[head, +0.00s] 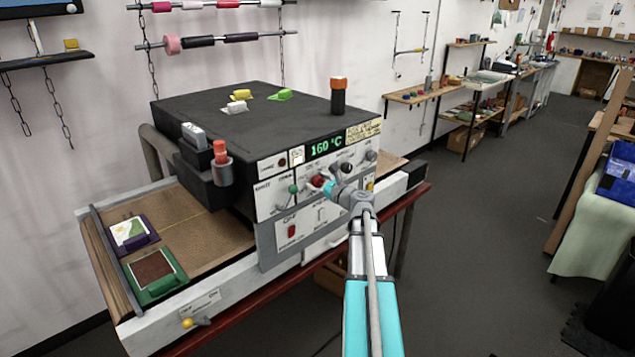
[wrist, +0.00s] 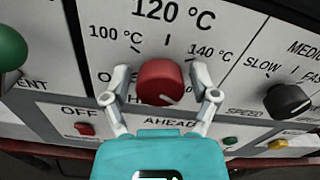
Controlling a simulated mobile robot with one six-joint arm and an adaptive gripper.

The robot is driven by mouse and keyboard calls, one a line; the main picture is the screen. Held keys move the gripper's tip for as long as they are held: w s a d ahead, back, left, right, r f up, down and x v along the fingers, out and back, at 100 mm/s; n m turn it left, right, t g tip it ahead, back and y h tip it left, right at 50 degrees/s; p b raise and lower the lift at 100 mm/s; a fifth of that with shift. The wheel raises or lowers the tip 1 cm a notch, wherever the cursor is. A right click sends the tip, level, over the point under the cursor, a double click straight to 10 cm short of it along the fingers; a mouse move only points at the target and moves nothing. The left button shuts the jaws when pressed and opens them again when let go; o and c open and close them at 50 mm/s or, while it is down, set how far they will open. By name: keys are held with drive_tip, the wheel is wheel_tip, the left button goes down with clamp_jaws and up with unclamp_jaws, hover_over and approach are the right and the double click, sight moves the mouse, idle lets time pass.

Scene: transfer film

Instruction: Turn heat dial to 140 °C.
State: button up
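The red heat dial (wrist: 160,80) is on the machine's white front panel. Labels around it read 100 °C at upper left, 120 °C above and 140 °C at upper right. A short white mark on the dial's face points to the lower right. My gripper (wrist: 160,74) has one finger on each side of the dial, with a small gap showing on each side; I see no clear contact. In the head view the dial (head: 318,181) is partly beside my gripper (head: 331,188). The green display (head: 325,146) reads 160 °C.
A black speed knob (wrist: 288,101) is right of the dial, and a green knob (wrist: 8,48) is at the left. Red (wrist: 84,128) and yellow (wrist: 278,144) buttons lie below. The machine's belt (head: 205,225) holds two framed pieces at the left. Open floor lies to the right.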

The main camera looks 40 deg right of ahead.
drive_tip(key=c, duration=0.8)
drive_tip(key=shift+o, duration=0.2)
drive_tip(key=shift+n, duration=0.5)
drive_tip(key=n, duration=1)
drive_tip(key=shift+a+f+n, duration=0.1)
drive_tip(key=shift+n, duration=0.3)
drive_tip(key=o, duration=1.1)
drive_tip(key=shift+o, duration=0.2)
